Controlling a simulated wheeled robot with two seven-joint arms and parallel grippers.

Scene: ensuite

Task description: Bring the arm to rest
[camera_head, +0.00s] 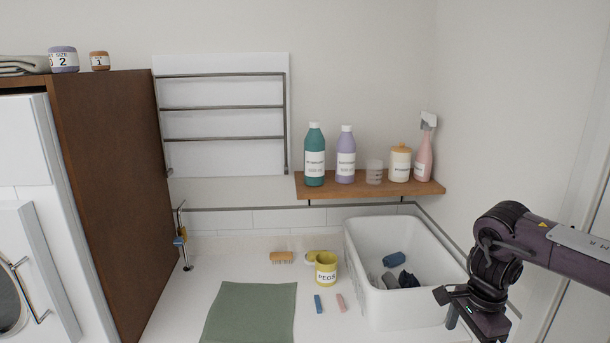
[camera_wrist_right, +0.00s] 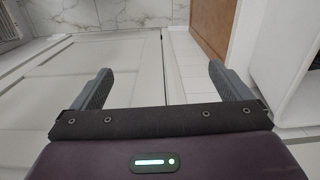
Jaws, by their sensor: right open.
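My right arm (camera_head: 555,250) comes in from the right in the head view and bends down beside the white basin. My right gripper (camera_head: 450,308) hangs at the basin's front right side, and its fingers are only partly in view there. In the right wrist view the gripper (camera_wrist_right: 162,88) is open, with its two dark fingers wide apart and nothing between them. Below it are white panel fronts and the floor. My left gripper is in neither view.
The white basin (camera_head: 385,314) holds dark cloth items. A yellow peg pot (camera_head: 326,268), brush (camera_head: 282,257), blue peg (camera_head: 318,304), pink peg (camera_head: 341,303) and green mat (camera_head: 250,315) are on the counter. A wooden shelf (camera_head: 370,189) carries several bottles. A brown cabinet side (camera_head: 110,190) stands left.

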